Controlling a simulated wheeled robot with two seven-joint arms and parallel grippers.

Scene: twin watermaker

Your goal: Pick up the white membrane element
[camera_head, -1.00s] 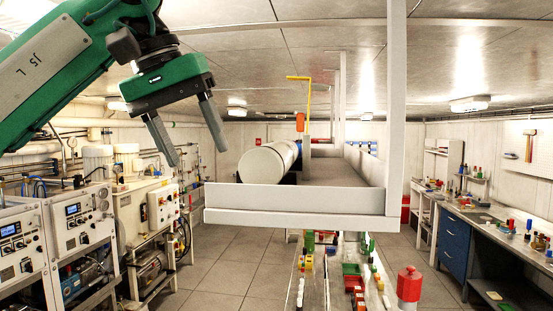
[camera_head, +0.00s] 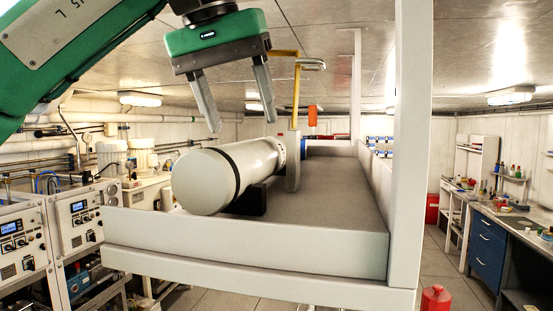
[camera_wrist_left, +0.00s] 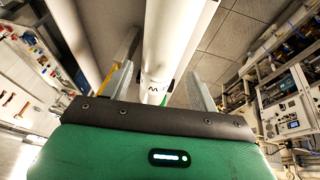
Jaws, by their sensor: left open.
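The white membrane element (camera_head: 212,180) is a thick white cylinder with dark bands. It lies lengthwise on a black support in a grey, raised-edge shelf tray (camera_head: 240,243), its round end toward me. My left gripper (camera_head: 241,118) is open and empty, its two fingers pointing down above the element, apart from it in the head view. In the left wrist view the white cylinder (camera_wrist_left: 172,40) shows beyond the gripper body, between the two spread fingers (camera_wrist_left: 163,75). My right gripper is not in view.
A light upright post (camera_head: 411,140) stands at the tray's right front. A yellow bracket (camera_head: 296,85) and a grey upright plate (camera_head: 293,162) stand beside the element. The tray's right part is clear. Control cabinets (camera_head: 22,240) stand left, a blue-drawered workbench (camera_head: 487,250) right.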

